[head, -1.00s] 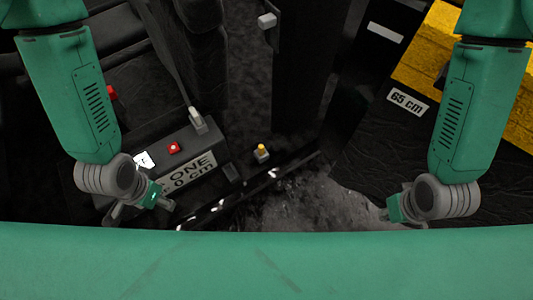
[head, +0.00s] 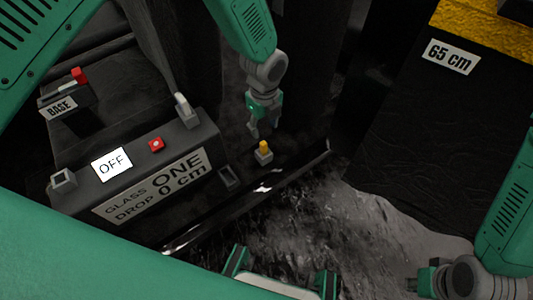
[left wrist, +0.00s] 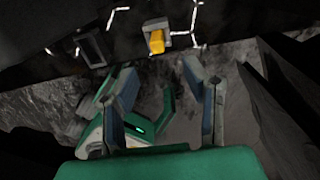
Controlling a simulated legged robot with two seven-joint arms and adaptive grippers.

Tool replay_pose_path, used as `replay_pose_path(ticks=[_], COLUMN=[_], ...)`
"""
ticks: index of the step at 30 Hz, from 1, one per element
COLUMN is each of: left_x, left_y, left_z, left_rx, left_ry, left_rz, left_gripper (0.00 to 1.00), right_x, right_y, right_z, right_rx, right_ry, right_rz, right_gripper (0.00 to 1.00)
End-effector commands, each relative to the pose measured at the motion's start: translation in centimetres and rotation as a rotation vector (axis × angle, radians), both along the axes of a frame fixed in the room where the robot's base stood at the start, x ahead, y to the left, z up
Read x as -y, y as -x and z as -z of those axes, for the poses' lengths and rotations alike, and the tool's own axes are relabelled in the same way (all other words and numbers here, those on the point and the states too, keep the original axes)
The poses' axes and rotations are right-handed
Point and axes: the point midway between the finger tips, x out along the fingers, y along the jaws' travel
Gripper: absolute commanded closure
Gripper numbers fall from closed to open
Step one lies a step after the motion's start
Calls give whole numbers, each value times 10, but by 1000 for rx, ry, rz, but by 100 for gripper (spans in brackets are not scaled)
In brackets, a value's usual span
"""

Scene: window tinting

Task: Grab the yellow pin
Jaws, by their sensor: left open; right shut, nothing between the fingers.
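The yellow pin (head: 264,146) stands upright on a small grey base on a dark surface, just right of the control box. In the left wrist view the pin (left wrist: 157,42) lies beyond the fingertips, roughly centred across the gap. My left gripper (head: 255,126) is open and empty, just above and slightly left of the pin in the head view, apart from it. The fingers of my left gripper (left wrist: 160,76) are spread in the left wrist view. My right gripper (head: 418,284) is shut and empty at the lower right, far from the pin.
A black panel marked "65 cm" (head: 451,56) is at right.

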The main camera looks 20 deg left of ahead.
Motion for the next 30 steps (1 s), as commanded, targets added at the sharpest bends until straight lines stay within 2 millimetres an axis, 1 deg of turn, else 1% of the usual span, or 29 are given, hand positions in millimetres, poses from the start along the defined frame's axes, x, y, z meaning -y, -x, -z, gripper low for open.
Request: replay_pose_path(ticks=[1,3,6,11,14,18,21,23,28,29,30], left_x=[0,-1,-1,0,0,0,0,0,-1,-1,-1], left_y=[1,0,0,1,2,2,2,2,2,2,2], left_z=[13,23,32,38,50,73,85,87,86,86,86], left_rx=[-1,0,1,1,-1,1,0,1,2,2,1], left_ry=[0,1,1,-1,-1,-1,0,1,1,1,1], left_rz=[0,-1,-2,-3,-1,-2,-3,-3,-3,-3,-3], left_gripper=[60,60,60,60,60,60,60,60,60,63,77], right_x=[0,0,0,0,0,0,0,0,0,0,0], right_y=[0,0,0,0,0,1,1,1,1,1,1], right_z=[6,10,12,15,22,36,40,41,39,39,39], right_rx=[0,0,-1,-1,-1,-1,-1,-1,-1,-1,-1], right_ry=[0,0,0,0,0,0,0,0,0,0,0], right_rz=[0,0,0,0,0,0,0,0,0,0,0], right_gripper=[100,100,100,100,100,100,100,100,100,100,100])
